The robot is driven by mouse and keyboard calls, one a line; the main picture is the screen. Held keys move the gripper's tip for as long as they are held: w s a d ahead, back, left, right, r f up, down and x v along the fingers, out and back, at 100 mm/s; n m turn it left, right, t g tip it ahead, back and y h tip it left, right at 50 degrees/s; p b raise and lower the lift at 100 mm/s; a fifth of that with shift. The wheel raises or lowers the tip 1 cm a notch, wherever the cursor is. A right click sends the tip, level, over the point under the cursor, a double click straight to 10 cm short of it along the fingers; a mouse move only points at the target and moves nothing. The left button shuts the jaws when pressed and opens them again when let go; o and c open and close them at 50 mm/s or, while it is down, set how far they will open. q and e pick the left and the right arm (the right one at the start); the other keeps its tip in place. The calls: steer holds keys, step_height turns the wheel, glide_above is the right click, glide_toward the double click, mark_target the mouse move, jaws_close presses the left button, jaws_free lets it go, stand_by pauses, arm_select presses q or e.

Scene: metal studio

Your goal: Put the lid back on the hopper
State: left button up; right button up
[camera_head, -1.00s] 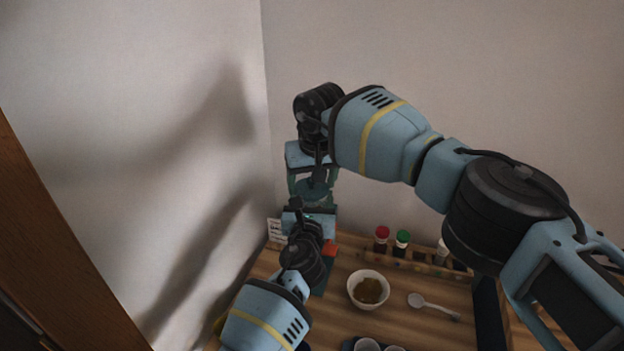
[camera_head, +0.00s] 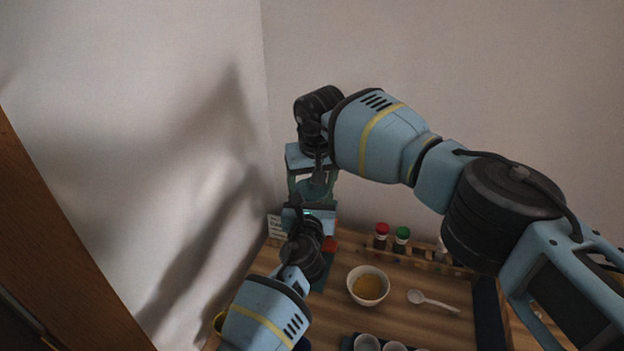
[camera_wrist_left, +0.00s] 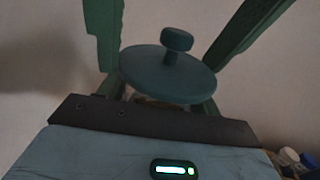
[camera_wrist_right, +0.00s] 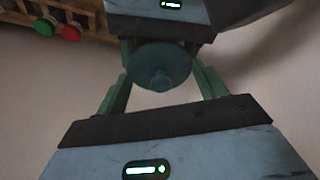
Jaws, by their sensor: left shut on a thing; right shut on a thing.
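The lid is a round teal disc with a knob. It shows between my two grippers in the head view (camera_head: 317,187), in the left wrist view (camera_wrist_left: 165,80) and in the right wrist view (camera_wrist_right: 160,66). My right gripper (camera_head: 314,179) reaches down to it from above, fingers at its rim. My left gripper (camera_head: 312,198) reaches it from the near, lower side. Both are shut on the lid, held in the air above the counter. In the left wrist view the knob points upward. I cannot make out the hopper; my left arm covers much of that area.
On the wooden counter stand a white bowl (camera_head: 353,292) with orange-brown contents and a white spoon (camera_head: 434,302). A red-capped bottle (camera_head: 381,233) and a green-capped bottle (camera_head: 402,237) stand behind. A card (camera_head: 275,226) stands by the wall. Cups (camera_head: 367,344) show at the bottom.

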steer(key=o, duration=1)
steer(key=shift+o, duration=0.2)
steer(key=v, duration=1.2)
arm_select(q)
steer(key=o, duration=1.5)
steer(key=shift+c, duration=0.2)
